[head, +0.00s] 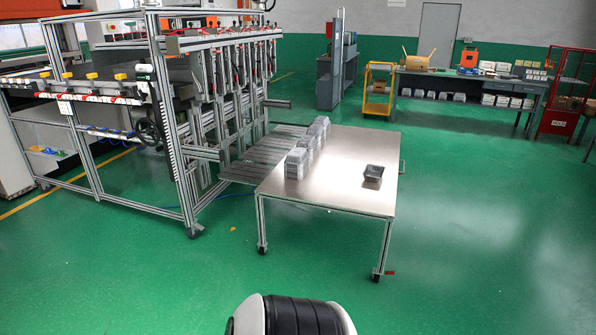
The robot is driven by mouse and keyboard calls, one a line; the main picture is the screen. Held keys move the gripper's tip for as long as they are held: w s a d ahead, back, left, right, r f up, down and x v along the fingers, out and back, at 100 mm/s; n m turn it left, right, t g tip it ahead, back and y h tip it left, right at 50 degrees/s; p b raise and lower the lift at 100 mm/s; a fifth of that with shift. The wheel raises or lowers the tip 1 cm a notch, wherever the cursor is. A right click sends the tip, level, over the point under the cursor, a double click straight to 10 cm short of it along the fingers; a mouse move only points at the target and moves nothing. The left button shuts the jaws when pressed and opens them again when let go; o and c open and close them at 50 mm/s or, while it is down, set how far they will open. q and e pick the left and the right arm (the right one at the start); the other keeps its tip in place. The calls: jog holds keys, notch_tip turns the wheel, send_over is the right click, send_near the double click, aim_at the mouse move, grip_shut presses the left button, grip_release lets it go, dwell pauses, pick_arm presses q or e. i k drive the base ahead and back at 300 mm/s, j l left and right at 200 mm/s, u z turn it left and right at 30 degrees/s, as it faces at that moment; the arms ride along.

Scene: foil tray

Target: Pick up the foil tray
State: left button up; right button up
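A single small dark grey foil tray (373,173) sits on the right part of a metal-topped table (335,185), apart from the other items. Several stacks of silvery trays (298,164) stand in a row on the table's left side, running toward the back. Neither of my grippers shows in the head view. The table is some distance ahead of me, with open floor between.
A large aluminium-framed machine (185,130) stands left of the table, with a slatted platform (262,155) reaching the table's left edge. A yellow cart (378,90) and a workbench (465,85) are at the back. Green floor is clear in front and right.

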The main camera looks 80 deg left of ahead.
aim_at(374, 173)
jog(key=u, duration=2.15)
jog(key=i+j, duration=0.1)
jog(key=i, duration=0.65)
jog(key=i+j, duration=0.1)
jog(key=i, duration=0.65)
jog(key=i+j, duration=0.15)
jog(key=i, duration=0.55)
jog(key=i+l, duration=0.4)
jog(key=i+l+z, duration=0.1)
jog(key=i+l, duration=0.3)
jog(key=i, duration=0.2)
jog(key=i+l, duration=0.35)
jog(key=i, duration=0.15)
